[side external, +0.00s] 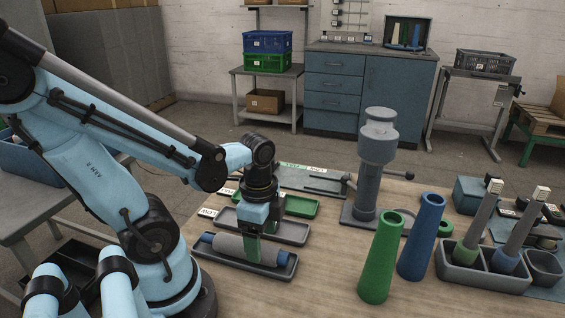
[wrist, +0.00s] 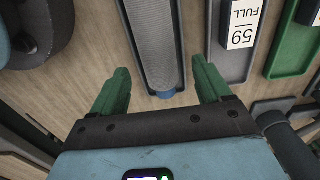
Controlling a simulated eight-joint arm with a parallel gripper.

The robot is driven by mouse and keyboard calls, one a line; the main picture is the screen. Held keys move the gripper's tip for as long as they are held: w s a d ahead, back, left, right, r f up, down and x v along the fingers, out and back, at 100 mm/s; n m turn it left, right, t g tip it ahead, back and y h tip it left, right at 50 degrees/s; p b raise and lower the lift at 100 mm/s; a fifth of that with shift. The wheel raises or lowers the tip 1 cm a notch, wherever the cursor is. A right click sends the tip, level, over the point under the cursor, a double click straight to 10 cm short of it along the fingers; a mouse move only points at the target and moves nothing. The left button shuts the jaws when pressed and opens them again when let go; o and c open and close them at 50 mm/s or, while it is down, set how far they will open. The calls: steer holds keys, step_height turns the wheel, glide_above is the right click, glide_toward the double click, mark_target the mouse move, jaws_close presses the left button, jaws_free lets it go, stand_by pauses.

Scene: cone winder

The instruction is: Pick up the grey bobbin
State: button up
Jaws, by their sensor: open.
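The grey bobbin (side external: 228,245), a grey roll with blue ends, lies on its side in a dark tray (side external: 283,272) near the table's left front. In the wrist view the bobbin (wrist: 152,38) runs up the picture, with its blue end (wrist: 166,94) nearest me. My gripper (side external: 252,255) points down over the bobbin, its green finger in front of the roll's middle in the side view. In the wrist view my gripper (wrist: 160,72) is open, one green finger on each side of the roll's line, with gaps visible. The side view does not show whether a finger touches the bobbin.
A grey tray (side external: 295,233) and a green tray (side external: 302,206) lie just behind. A grey post (side external: 365,190) stands behind a green cone (side external: 380,260) and a blue cone (side external: 421,240). A grey holder (side external: 480,279) with upright spindles stands right. Bare wood lies at front centre.

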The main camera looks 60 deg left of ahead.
steer(key=shift+f, duration=1.4)
steer(key=c, duration=1.2)
steer(key=shift+r, duration=0.2)
